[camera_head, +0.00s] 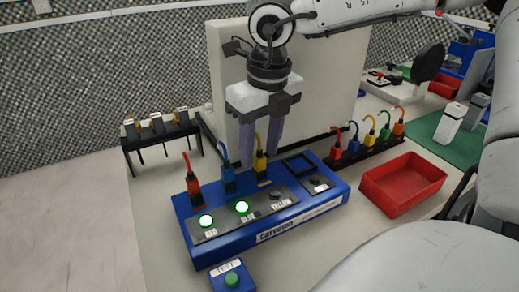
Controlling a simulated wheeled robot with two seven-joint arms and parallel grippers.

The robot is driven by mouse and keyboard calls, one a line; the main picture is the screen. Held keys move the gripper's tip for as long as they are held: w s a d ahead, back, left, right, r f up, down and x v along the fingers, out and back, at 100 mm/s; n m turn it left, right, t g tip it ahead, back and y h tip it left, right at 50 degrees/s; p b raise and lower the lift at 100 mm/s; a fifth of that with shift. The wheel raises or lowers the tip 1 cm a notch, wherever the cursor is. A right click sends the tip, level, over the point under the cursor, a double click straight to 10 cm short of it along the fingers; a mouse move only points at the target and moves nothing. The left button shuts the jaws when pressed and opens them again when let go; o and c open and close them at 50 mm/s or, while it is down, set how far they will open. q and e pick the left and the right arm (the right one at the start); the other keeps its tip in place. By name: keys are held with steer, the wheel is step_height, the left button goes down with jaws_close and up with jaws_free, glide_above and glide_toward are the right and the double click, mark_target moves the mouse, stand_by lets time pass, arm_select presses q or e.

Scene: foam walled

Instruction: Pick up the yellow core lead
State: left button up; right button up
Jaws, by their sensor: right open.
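A yellow core lead (260,168) stands plugged upright in the blue tester box (265,238), to the right of a blue lead (228,178) and a red lead (193,186). Another yellow lead (369,130) stands in the black rack at the right. My right gripper (261,160) points down over the tester box. Its fingers are open, one on each side of the plugged yellow lead as seen from here. I cannot tell whether they touch it. My left gripper is not in view.
Two green lights (242,207) glow on the tester, by the red and blue leads. A TEST button box (232,279) stands in front. An empty red tray (403,184) lies right. A black rack (367,151) holds several leads. Another rack (160,139) stands left. A pale panel (318,85) rises behind.

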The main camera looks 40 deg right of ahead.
steer(key=shift+w+f, duration=0.1)
steer(key=shift+f, duration=0.6)
jaws_close()
steer(key=shift+r, duration=0.1)
